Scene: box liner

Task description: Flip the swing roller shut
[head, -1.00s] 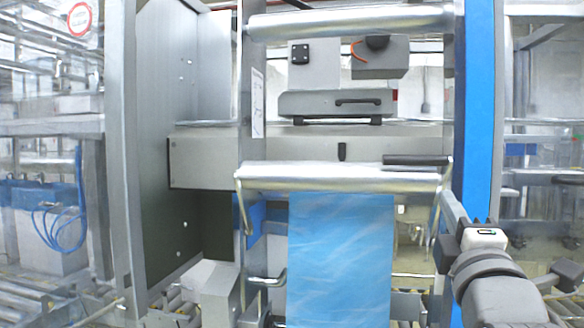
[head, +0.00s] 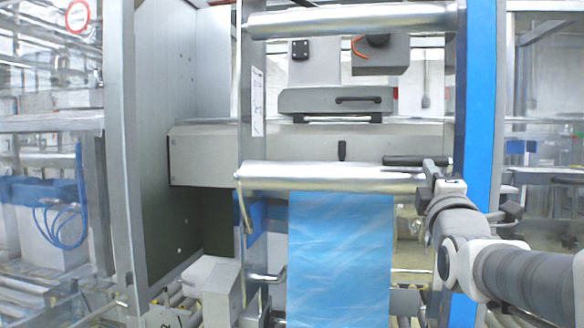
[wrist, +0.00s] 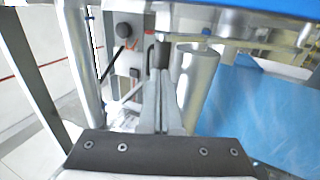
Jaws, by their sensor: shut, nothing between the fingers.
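The swing roller (head: 310,173) is a shiny metal cylinder lying level across the frame in the head view. A black handle (head: 412,161) sits at its right end. Blue film (head: 340,260) hangs down below the roller. In the wrist view the roller (wrist: 197,88) runs just right of the fingers. My gripper (head: 430,164) is at the roller's right end, close by the handle. In the wrist view my gripper (wrist: 160,75) has its fingers together and empty, with a dark part just beyond the tips. I cannot tell whether they touch it.
A second metal roller (head: 350,20) spans the frame higher up. A blue upright post (head: 480,120) stands right of my gripper. A grey side panel (head: 165,130) closes the left. Open space lies between the two rollers, in front of a grey unit (head: 335,102).

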